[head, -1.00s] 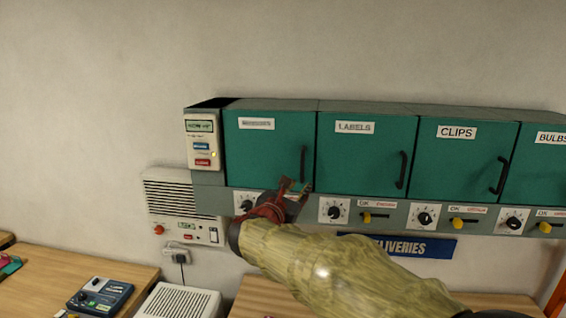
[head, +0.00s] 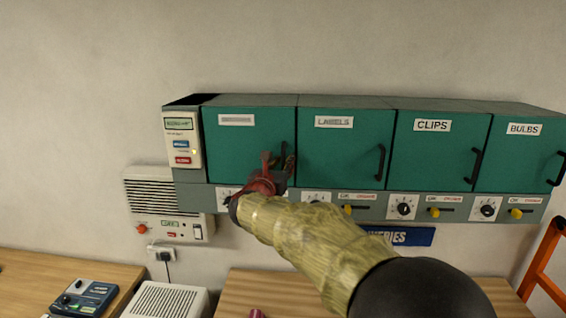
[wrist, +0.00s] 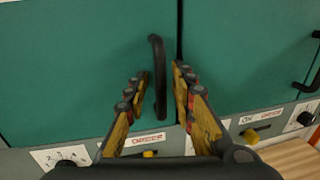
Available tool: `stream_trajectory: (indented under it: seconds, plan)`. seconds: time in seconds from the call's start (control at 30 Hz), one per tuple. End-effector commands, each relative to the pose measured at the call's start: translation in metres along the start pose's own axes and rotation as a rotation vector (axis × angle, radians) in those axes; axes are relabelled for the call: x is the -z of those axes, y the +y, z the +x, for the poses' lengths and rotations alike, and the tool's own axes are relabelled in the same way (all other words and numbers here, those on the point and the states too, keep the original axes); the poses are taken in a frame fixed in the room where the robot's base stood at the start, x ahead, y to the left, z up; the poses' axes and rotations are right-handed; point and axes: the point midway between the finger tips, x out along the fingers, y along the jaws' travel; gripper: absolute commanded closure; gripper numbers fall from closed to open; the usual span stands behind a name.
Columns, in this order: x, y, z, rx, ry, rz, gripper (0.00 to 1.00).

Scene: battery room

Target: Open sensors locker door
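The leftmost green locker door (head: 228,150) has a label (head: 236,120) too blurred to read, so I cannot confirm that it says sensors. The door is shut. Its black vertical handle (head: 284,150) is at the right edge, with its lower part hidden behind my gripper (head: 277,163) in the head view. In the wrist view, my gripper (wrist: 160,82) is open, with one finger on each side of the handle (wrist: 158,75). Gaps show between the handle and both fingers.
Locker doors marked LABELS (head: 345,150), CLIPS (head: 437,155) and BULBS (head: 523,160) stand to the right, all shut. Dials and yellow sliders (head: 434,212) line the strip below. A button panel (head: 183,142) is at the left. A wooden table (head: 245,290) stands underneath.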

Motion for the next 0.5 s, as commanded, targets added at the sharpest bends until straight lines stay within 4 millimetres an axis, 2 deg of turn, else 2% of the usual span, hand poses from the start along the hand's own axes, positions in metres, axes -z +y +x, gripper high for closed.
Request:
stream_trajectory:
  seconds: [0.2,0.5]
  plan:
    - [0.0004,0.0000,0.0001,0.000,0.000,0.000,0.75]
    - [0.0005,0.0000,0.0000,0.000,0.001,0.000,0.92]
